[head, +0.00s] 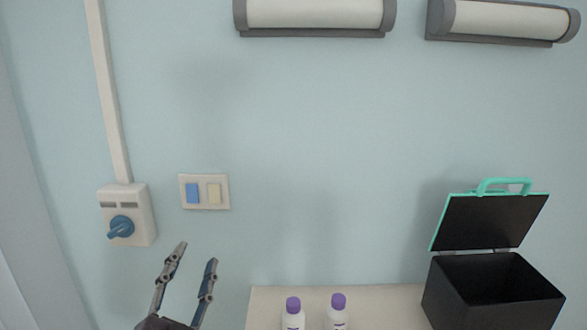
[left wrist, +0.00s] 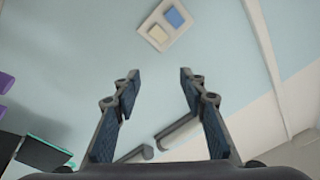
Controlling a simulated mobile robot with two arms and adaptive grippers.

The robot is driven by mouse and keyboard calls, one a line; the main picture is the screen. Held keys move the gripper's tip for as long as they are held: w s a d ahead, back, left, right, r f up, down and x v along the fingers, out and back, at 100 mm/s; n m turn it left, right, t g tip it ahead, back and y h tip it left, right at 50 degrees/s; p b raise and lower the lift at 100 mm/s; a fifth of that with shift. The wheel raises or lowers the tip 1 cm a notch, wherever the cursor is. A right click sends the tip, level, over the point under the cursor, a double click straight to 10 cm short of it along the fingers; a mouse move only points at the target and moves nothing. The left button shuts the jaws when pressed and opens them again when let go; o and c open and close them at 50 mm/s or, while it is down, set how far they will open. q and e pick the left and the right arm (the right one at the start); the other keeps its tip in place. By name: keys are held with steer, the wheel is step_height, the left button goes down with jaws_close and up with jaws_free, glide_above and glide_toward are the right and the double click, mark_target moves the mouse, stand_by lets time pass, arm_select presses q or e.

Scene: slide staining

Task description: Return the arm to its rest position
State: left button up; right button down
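My left gripper (head: 190,280) shows at the bottom left of the head view, pointing up in front of the wall. Its two fingers are spread apart with nothing between them. The left wrist view shows the same gripper (left wrist: 158,100) with open, empty fingers. My right gripper is in neither view.
A wall switch plate (head: 205,191) and a box with a blue rotary knob (head: 122,226) are on the wall near my left gripper. Two purple-capped bottles (head: 293,315) (head: 338,312) stand on a pale table (head: 385,302). An open black box (head: 492,292) with a green-edged lid is at right.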

arm_select(q)
steer(key=s+a+f+n+g+y, duration=0.1)
steer(key=s+a+f+n+g, duration=0.15)
steer(key=f, duration=0.55)
steer(key=s+a+f+n+g+y, duration=0.1)
steer(key=s+f+n+g, duration=0.2)
steer(key=f, duration=0.5)
steer(key=s+a+f+n+g+y, duration=0.1)
steer(key=s+a+f+g, duration=0.2)
steer(key=f, duration=0.5)
steer(key=s+d+f+g+h, duration=0.1)
steer(key=s+d+f+g, duration=0.1)
steer(key=s+f+g, duration=0.6)
steer(key=s+d+f+g+h, duration=0.15)
steer(key=s+f, duration=0.25)
steer(key=s, duration=0.7)
step_height(320, 180, down, 26)
steer(key=s+r, duration=0.1)
steer(key=s+a+f+g, duration=0.2)
steer(key=s+f, duration=1.5)
steer(key=f, duration=0.1)
steer(key=shift+s+a+y, duration=0.3)
steer(key=shift+s+y, duration=0.05)
